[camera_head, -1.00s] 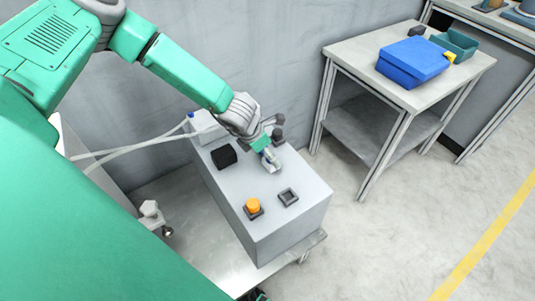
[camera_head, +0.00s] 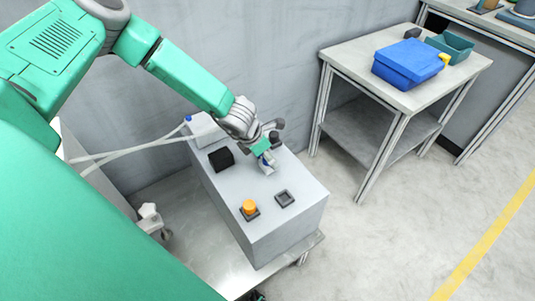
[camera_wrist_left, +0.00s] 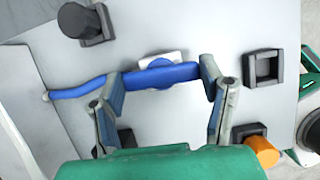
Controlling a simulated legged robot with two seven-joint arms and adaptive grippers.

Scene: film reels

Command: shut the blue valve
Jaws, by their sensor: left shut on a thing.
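The blue valve (camera_wrist_left: 160,75) has a long handle with a bent left arm, mounted by a pale base on the top of the grey box (camera_head: 285,222). In the left wrist view the fingers of my left gripper (camera_wrist_left: 163,70) sit at both sides of the handle's thick middle part, shut on it. In the head view my left gripper (camera_head: 266,160) points down at the box top and hides most of the valve; only a little blue shows between its fingers. My right gripper is not in view.
On the box top are an orange button (camera_head: 249,207), an empty square socket (camera_head: 285,198), a black block (camera_head: 221,158) and a dark knob (camera_wrist_left: 80,22). A table (camera_head: 350,60) with a blue case (camera_head: 407,62) stands to the right. Floor between is clear.

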